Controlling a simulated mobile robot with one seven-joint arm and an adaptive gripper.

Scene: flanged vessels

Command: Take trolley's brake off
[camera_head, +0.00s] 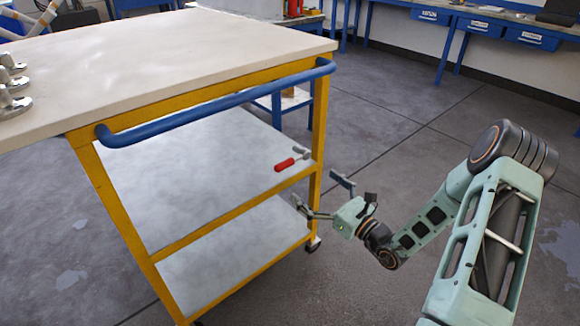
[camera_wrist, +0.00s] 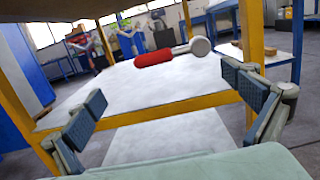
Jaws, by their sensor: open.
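The trolley (camera_head: 321,130) has a yellow frame, a pale top, two lower shelves and a blue push handle (camera_head: 225,103). One dark caster (camera_head: 313,243) shows below its right post; no brake lever can be made out on it. Another caster is barely visible at the bottom of the near post. My gripper (camera_head: 322,196) is open and empty, beside the right post at about lower-shelf height and above the caster. In the wrist view my gripper (camera_wrist: 165,105) has its fingers spread in front of the trolley's shelves (camera_wrist: 150,145); no caster shows there.
A red-handled tool (camera_head: 285,164) lies on the trolley's middle shelf, near the right post. Metal flanged parts (camera_head: 12,88) stand on the top at left. Blue-framed benches (camera_head: 480,25) line the back. The grey floor (camera_head: 400,130) right of the trolley is clear.

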